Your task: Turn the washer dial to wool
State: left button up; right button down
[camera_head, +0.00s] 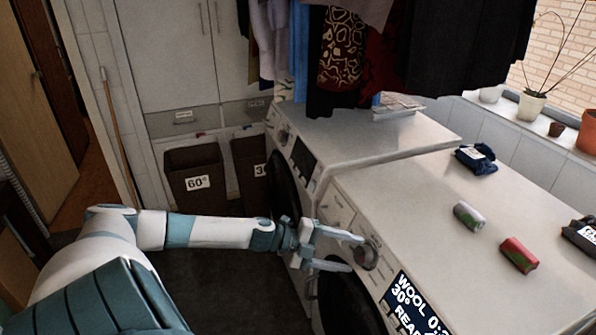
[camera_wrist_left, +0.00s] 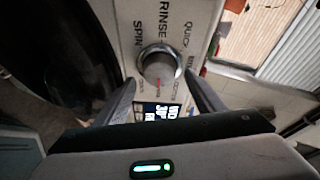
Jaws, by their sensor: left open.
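The washer dial (camera_head: 370,252) is a round silver knob on the front panel of the nearer white washer (camera_head: 341,208). In the left wrist view the dial (camera_wrist_left: 160,66) shows with the labels SPIN, RINSE and QUICK around it; other labels are too small or partly hidden. A small red mark shows at its lower edge. The washer's display (camera_head: 412,305) reads WOOL and 30°, with the rest cut off. My left gripper (camera_head: 357,254) is open, its fingers on either side of the dial; I cannot tell whether they touch it. My right gripper is out of view.
A second white washer (camera_head: 375,140) stands behind. Dark laundry bins (camera_head: 196,176) stand at the back, and clothes (camera_head: 340,50) hang above. The floor in front is clear.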

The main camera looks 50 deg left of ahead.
pick_arm(q)
jog(key=v, duration=1.5)
dwell(0.6)
jog(key=shift+a, duration=0.1)
dwell(0.5)
